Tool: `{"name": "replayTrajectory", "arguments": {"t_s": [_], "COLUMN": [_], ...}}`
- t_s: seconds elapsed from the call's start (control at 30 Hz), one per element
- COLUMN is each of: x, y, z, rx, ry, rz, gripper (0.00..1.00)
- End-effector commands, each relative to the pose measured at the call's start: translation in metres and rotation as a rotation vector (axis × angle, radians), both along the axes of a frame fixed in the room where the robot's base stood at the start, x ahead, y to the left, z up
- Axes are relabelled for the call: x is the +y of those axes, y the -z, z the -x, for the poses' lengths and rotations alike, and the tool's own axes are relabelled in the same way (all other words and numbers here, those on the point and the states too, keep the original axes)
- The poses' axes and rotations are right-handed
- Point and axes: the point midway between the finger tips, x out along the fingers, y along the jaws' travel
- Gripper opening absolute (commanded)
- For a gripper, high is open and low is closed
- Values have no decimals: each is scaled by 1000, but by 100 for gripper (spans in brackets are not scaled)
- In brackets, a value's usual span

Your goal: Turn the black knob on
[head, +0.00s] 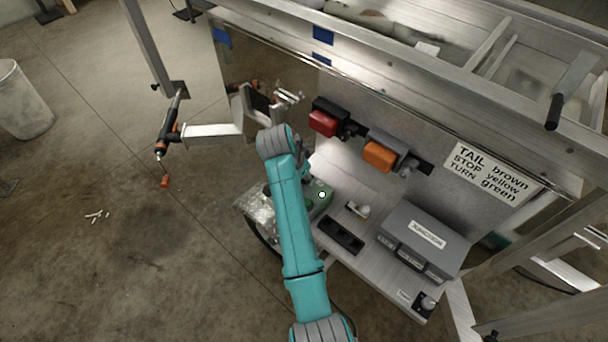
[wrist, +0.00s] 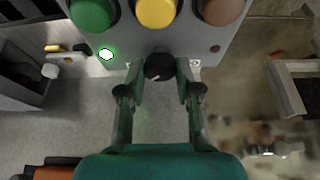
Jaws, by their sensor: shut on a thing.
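The black knob (wrist: 158,66) sits on the edge of a grey control box (wrist: 205,42), below three round buttons in the wrist view. A small white mark shows on the knob's lower part. My gripper (wrist: 159,72) is shut on the knob, one finger on each side. A small indicator (wrist: 106,54) left of the knob glows bright white-green. In the head view the same light (head: 322,194) shows beside my arm. There my arm hides the knob and my gripper.
The buttons are green (wrist: 92,12), yellow (wrist: 155,11) and brown (wrist: 221,10). In the head view, a red lamp (head: 323,122) and an orange lamp (head: 379,155) are on the trailer panel. A grey box (head: 420,240) stands on the shelf at right.

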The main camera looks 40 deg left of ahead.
Motion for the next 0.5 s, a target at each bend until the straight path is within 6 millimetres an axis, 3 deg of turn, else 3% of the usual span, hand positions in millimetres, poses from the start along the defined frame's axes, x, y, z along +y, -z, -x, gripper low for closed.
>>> {"name": "replayTrajectory", "arguments": {"t_s": [0.03,0.07,0.13,0.5], "x": [0,0,0,0], "y": [1,1,1,-2], "z": [1,1,1,1], "rx": [2,2,1,0], "ry": [-1,-1,-1,-1], "rz": [1,1,1,-1], "gripper": [0,39,56,59]}}
